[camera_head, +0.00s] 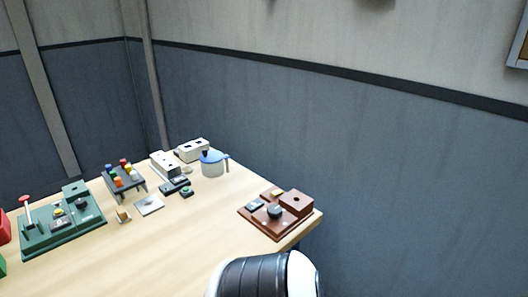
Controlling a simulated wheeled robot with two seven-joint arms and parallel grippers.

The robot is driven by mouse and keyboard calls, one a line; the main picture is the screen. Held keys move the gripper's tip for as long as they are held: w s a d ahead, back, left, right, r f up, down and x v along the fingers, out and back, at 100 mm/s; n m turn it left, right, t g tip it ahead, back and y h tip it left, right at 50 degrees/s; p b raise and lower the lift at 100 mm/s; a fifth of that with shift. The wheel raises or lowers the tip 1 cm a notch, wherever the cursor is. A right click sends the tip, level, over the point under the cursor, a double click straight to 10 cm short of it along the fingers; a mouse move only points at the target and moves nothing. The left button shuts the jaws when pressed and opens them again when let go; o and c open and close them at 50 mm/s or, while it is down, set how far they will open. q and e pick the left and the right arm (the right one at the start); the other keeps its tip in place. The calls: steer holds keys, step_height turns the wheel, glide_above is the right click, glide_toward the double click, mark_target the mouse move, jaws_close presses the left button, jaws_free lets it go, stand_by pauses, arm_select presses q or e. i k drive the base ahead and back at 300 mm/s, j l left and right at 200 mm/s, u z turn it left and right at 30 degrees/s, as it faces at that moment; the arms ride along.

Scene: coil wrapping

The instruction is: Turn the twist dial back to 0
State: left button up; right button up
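A round dark knob (274,211), which looks like a dial, sits on the brown board (254,222) near the table's right corner. Another dark round knob (81,203) sits on the green board (38,241) at the left. I cannot tell which one is the twist dial, and no marks or numbers are readable on either. Neither of my grippers is in view. A black and white part of my own arm shows at the bottom, in front of the table edge and apart from the brown board in the picture.
The wooden table (175,237) is clear in its front middle. A red-topped lever (27,209) rises from the green board. A wall is behind.

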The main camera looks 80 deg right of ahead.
mark_target(274, 211)
steer(key=z, duration=2.8)
